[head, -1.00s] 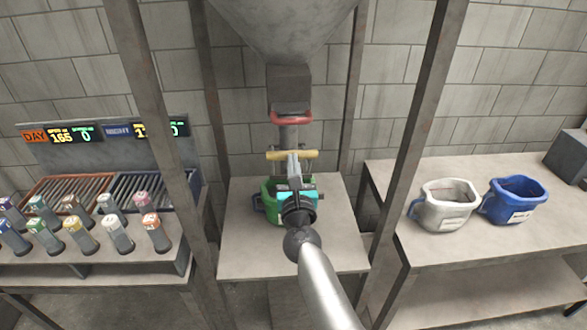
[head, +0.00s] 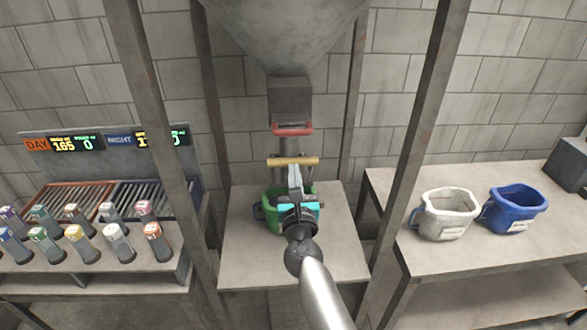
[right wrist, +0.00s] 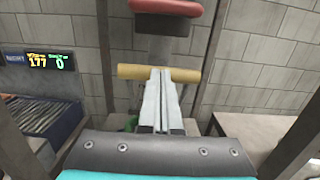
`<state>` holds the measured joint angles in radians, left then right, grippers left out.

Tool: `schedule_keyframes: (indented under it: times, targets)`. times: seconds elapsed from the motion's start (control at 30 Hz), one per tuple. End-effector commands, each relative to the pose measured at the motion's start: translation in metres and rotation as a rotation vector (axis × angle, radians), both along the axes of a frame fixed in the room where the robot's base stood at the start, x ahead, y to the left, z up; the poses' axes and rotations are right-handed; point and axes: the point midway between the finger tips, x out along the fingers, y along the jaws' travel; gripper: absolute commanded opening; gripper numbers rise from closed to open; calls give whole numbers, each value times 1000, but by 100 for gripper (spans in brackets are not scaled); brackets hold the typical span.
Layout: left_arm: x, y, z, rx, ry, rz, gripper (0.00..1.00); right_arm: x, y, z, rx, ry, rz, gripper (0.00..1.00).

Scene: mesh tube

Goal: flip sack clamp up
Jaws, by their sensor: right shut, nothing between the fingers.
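The sack clamp shows as a yellow bar (head: 306,161) lying level across the spout below the hopper. It also shows in the right wrist view (right wrist: 190,74). A green sack (head: 272,213) with an open top stands on the table under it, partly hidden by my right gripper. My right gripper (head: 294,167) is shut and empty, its fingertips at the middle of the bar's near lower side. In the right wrist view the fingertips (right wrist: 160,72) overlap the bar; I cannot tell whether they touch it. My left gripper is not in view.
A red handle (head: 292,129) sits on the spout above the bar. Metal posts (head: 420,130) flank the hopper (head: 285,35). A white sack (head: 445,216) and a blue sack (head: 516,208) stand on the right table. Several coloured-top canisters (head: 117,242) stand at left.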

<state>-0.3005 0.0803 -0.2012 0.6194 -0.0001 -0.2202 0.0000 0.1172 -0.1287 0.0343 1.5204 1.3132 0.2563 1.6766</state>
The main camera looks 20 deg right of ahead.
Motion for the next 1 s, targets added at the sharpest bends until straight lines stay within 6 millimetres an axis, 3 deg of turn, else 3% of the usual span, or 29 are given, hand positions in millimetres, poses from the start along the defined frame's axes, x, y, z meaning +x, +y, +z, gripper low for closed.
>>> schedule_keyframes:
  times: [0.2, 0.4, 1.0]
  targets:
    - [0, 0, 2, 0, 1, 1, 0, -32, 10, -4, 2, 4, 0, 0]
    - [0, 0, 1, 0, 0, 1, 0, -50, 15, -6, 0, 4, 1, 0]
    - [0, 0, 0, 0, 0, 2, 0, -55, 17, -7, -2, 6, 2, 0]
